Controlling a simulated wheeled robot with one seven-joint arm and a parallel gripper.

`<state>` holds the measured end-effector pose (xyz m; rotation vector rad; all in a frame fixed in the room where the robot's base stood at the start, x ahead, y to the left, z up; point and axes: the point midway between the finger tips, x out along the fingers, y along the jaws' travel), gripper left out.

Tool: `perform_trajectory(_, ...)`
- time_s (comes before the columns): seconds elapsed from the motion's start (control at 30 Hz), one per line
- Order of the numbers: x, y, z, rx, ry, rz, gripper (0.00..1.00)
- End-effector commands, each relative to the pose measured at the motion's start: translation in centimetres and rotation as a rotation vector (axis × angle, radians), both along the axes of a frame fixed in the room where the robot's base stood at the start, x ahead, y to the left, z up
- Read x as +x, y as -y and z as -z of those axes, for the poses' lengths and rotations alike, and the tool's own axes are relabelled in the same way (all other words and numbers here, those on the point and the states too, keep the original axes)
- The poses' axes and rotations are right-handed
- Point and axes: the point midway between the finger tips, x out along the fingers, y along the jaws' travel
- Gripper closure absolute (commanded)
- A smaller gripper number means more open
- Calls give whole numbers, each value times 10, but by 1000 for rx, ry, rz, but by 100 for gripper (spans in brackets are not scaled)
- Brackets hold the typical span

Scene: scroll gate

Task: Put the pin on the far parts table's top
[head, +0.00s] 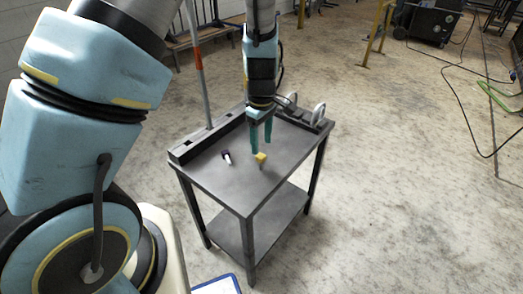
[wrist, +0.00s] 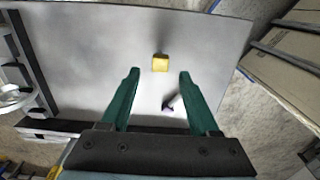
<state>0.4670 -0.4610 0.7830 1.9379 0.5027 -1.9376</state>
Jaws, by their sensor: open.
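Two small pieces lie on the dark grey table top (head: 215,180); I cannot tell for sure which is the pin. One has a yellow block-like head (head: 261,157) and a short dark stem, also in the wrist view (wrist: 160,63). The other has a dark purple head (head: 226,154) and a pale stem, and it also shows in the wrist view (wrist: 169,106). My gripper (head: 261,147) points down above the table, open and empty. In the wrist view its green fingers (wrist: 158,73) are apart, with the yellow-headed piece just beyond the tips.
A dark raised rail (head: 197,146) runs along the table's back edge, with a grey and red pole behind it. Pale rings (head: 318,113) stand at the back right corner. A lower shelf (head: 265,228) sits underneath. The floor at right is mostly clear, with cables farther off.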

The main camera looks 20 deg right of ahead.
Motion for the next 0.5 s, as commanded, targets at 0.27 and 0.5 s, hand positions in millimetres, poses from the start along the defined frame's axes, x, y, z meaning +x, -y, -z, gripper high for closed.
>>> perform_trajectory(0.27,0,1,-55,-3,1,1,38)
perform_trajectory(0.5,0,0,-74,-1,0,0,38)
